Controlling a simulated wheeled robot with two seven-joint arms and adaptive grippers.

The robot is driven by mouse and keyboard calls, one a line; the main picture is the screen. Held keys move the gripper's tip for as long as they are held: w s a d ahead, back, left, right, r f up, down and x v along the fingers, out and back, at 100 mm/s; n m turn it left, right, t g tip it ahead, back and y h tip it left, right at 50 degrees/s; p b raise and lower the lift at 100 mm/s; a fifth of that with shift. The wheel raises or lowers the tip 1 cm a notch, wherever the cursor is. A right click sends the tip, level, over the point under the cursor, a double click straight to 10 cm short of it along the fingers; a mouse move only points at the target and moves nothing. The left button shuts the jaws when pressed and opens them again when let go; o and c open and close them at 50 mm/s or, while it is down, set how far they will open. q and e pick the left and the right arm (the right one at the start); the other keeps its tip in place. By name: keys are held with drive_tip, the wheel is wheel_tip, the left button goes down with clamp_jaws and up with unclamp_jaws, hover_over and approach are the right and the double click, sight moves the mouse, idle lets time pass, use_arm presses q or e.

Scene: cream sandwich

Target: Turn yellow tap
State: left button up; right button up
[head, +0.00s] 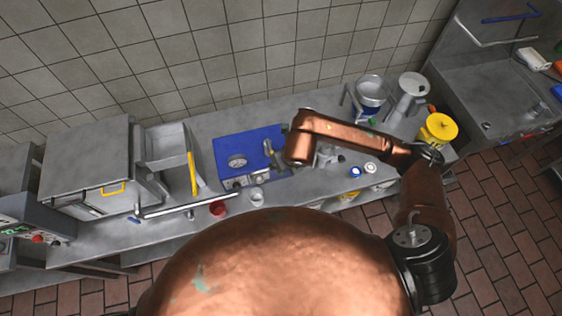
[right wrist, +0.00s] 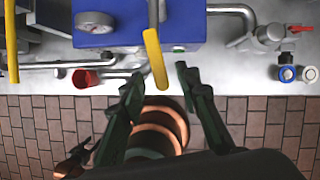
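The yellow tap lever (right wrist: 154,58) hangs down in front of the blue machine (right wrist: 205,28) in the right wrist view. Its upper stem is grey. My right gripper (right wrist: 159,76) is open, with its two dark green fingers apart on either side of the lever's lower end. I cannot tell whether either finger touches it. In the head view the blue machine (head: 250,143) stands on the counter, and my copper right arm reaches over its right side. The yellow lever and the right gripper cannot be made out there. My left gripper is not in view.
Another yellow bar (head: 192,174) is left of the machine. A blue-topped item (head: 355,171) and a white-topped item (head: 370,168) stand to the right.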

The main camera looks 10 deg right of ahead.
drive_tip(key=shift+r, duration=0.1)
drive_tip(key=v, duration=1.1)
drive_tip(key=shift+s+r, duration=0.25)
drive_tip(key=shift+r, duration=0.1)
drive_tip(key=shift+d, duration=0.1)
